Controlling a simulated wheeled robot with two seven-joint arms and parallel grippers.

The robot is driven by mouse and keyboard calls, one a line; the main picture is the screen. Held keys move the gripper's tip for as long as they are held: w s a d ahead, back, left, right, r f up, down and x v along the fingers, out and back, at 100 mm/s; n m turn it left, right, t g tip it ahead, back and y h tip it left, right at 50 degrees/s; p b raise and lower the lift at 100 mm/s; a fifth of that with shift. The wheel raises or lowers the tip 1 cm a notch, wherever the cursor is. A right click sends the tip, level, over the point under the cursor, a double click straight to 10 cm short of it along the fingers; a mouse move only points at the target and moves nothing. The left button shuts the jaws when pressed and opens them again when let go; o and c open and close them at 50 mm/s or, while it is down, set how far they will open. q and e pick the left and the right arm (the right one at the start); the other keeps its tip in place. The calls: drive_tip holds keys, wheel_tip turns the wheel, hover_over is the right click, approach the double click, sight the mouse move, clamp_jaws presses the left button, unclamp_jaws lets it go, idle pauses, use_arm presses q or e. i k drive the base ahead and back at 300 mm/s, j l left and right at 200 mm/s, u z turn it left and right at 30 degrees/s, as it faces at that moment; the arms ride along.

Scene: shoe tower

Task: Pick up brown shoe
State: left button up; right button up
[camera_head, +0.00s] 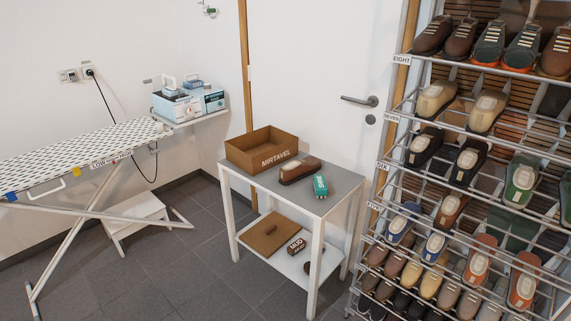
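A brown shoe (300,169) with a pale sole lies on the grey top of a small white-legged table (335,193), just right of an open brown box (262,150) lettered MIRTAVEL. A small teal item (320,185) lies close to the shoe's front right. More brown shoes stand on the rack at the right, such as one on the top shelf (433,35). Neither of my grippers shows in the head view.
A shoe rack (385,164) with several shelves of shoes stands right of the table. The lower table shelf holds a brown lid (269,236) and a small cylinder (296,245). An ironing board (80,155) stands at the left. Tiled floor (180,262) is clear in front.

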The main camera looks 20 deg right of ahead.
sight(301, 167)
drive_tip(key=i+z, duration=0.1)
drive_tip(key=z, duration=0.35)
drive_tip(key=i+z, duration=0.1)
drive_tip(key=z, duration=0.3)
drive_tip(key=j+z, duration=0.1)
drive_tip(key=z, duration=0.35)
drive_tip(key=i+j, duration=0.05)
